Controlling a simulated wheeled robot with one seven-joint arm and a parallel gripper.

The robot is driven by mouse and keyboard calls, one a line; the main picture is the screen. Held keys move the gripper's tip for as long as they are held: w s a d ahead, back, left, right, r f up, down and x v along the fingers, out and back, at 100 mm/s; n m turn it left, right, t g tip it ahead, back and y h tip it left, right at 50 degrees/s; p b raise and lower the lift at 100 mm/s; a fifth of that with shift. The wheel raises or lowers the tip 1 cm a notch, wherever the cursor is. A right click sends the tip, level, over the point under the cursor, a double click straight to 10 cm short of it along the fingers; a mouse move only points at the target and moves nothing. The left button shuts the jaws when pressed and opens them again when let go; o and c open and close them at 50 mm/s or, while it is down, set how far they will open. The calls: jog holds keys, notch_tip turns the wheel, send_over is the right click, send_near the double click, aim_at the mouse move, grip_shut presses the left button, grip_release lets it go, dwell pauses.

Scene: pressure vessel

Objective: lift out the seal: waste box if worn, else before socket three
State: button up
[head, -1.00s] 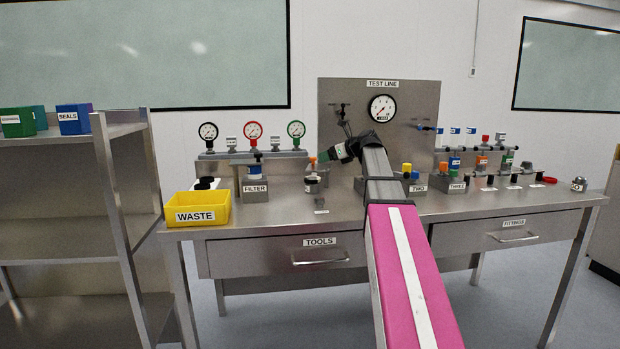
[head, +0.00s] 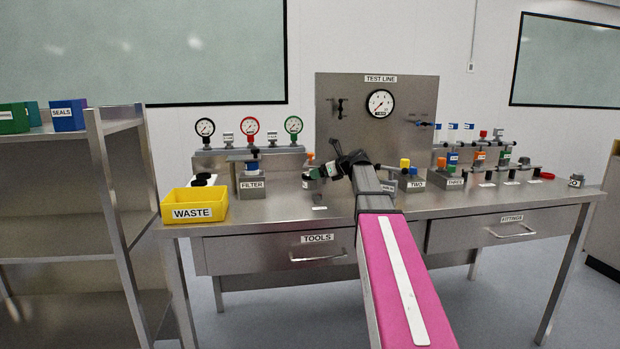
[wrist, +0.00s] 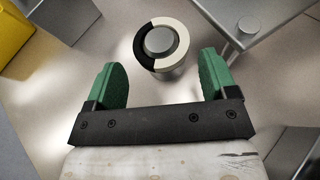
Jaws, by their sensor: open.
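My gripper (wrist: 162,72) is open, with green fingers apart and nothing between them. Just beyond the fingertips in the wrist view stands a round vessel with a ring (wrist: 181,43) on top, part black and part cream, around a grey centre. I cannot tell whether this ring is the seal or shows wear. The yellow waste box (head: 194,213) stands at the bench's left end. The block labelled THREE (head: 455,184) is right of the block labelled TWO (head: 416,185).
The FILTER block (head: 251,185) stands between the waste box and my gripper. A grey raised stand (wrist: 250,38) is close right of the vessel in the wrist view. Several small fittings line the bench's right side. The bench front (head: 285,219) is mostly clear.

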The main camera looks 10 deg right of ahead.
aim_at(305, 173)
jog(key=x, duration=0.4)
jog(key=shift+w+a+f, duration=0.15)
jog(key=shift+w+a, duration=0.1)
jog(key=c, duration=0.6)
jog(key=shift+o, duration=0.2)
jog(key=shift+r, duration=0.65)
jog(key=r, duration=0.2)
jog(key=s+r, duration=0.1)
jog(key=shift+s+a+r, duration=0.1)
jog(key=shift+a+r, duration=0.1)
jog(key=shift+a, duration=0.1)
jog(key=s+a+r, duration=0.6)
jog(key=s, duration=0.2)
jog(key=shift+s+a+r, duration=0.15)
jog(key=shift+a, duration=0.05)
